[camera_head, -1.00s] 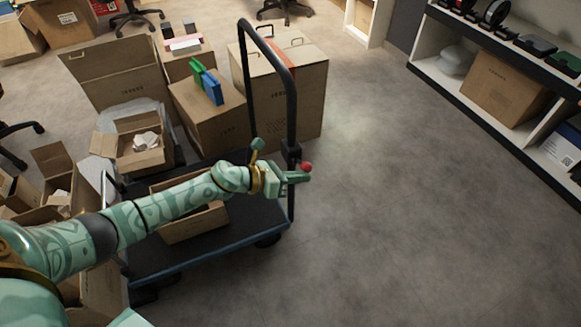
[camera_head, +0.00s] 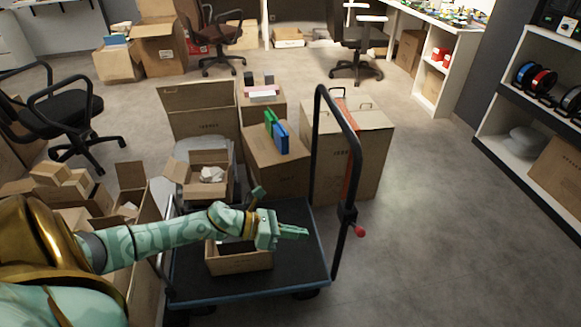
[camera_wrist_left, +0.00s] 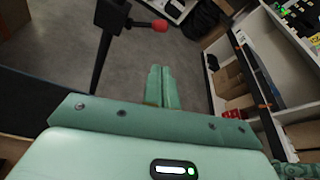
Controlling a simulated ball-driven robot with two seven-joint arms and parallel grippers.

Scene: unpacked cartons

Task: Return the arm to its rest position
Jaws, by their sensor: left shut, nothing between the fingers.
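My left arm reaches in from the left in the head view. Its gripper (camera_head: 294,231) is over the flat cart (camera_head: 300,262), in front of the cart's black handle. The fingers lie together, also in the left wrist view (camera_wrist_left: 162,86), with nothing between them. An open carton (camera_head: 240,264) sits on the cart below my left gripper, partly hidden by my arm. The red knob (camera_head: 360,231) on the cart handle is right of the fingertips and apart from them. My right gripper is not in view.
Cartons stand behind the cart, one with green and blue boxes (camera_head: 276,130) on top. Open cartons (camera_head: 75,185) crowd the left. An office chair (camera_head: 50,115) stands at the left and shelves (camera_head: 530,110) at the right. The floor right of the cart is clear.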

